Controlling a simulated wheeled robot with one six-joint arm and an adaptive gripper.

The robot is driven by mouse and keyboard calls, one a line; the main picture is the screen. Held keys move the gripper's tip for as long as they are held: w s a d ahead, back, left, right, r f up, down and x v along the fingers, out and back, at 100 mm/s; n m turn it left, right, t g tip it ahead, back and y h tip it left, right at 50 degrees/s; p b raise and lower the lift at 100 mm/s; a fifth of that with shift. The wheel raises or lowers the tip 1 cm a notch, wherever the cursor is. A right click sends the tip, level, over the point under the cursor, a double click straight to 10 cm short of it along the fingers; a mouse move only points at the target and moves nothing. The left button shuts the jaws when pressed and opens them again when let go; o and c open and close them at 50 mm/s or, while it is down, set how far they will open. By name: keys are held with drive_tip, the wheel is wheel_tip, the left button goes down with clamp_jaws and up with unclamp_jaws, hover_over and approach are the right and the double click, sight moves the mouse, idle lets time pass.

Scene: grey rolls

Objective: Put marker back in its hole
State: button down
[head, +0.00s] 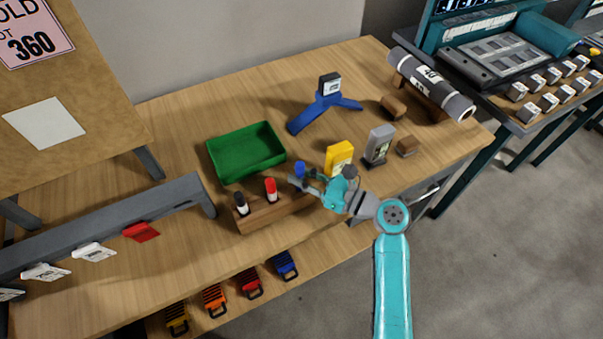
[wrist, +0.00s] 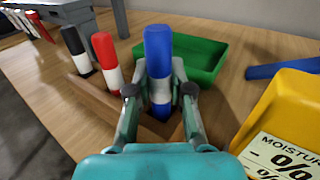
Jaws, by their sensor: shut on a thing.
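The blue marker (wrist: 158,55) stands about upright between the two fingers of my gripper (wrist: 160,92), which is shut on it. In the head view the marker's blue top (head: 300,168) shows beside my gripper (head: 305,182), at the right part of the wooden block (head: 258,219). The block also shows in the wrist view (wrist: 92,97). The red marker (head: 270,188) and the black marker (head: 240,202) stand upright in the block, to the left. The blue marker's lower end and its hole are hidden, so I cannot tell whether it is inside the hole.
A green tray (head: 217,165) lies behind the block. A yellow moisture meter (head: 338,158) stands close to my gripper's right, with a grey device (head: 378,146) beyond it. A blue tripod stand (head: 305,117) is farther back. The table has free room at the back left.

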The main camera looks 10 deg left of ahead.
drive_tip(key=shift+f, duration=0.75)
drive_tip(key=c, duration=1)
unclamp_jaws()
drive_tip(key=v, duration=1.2)
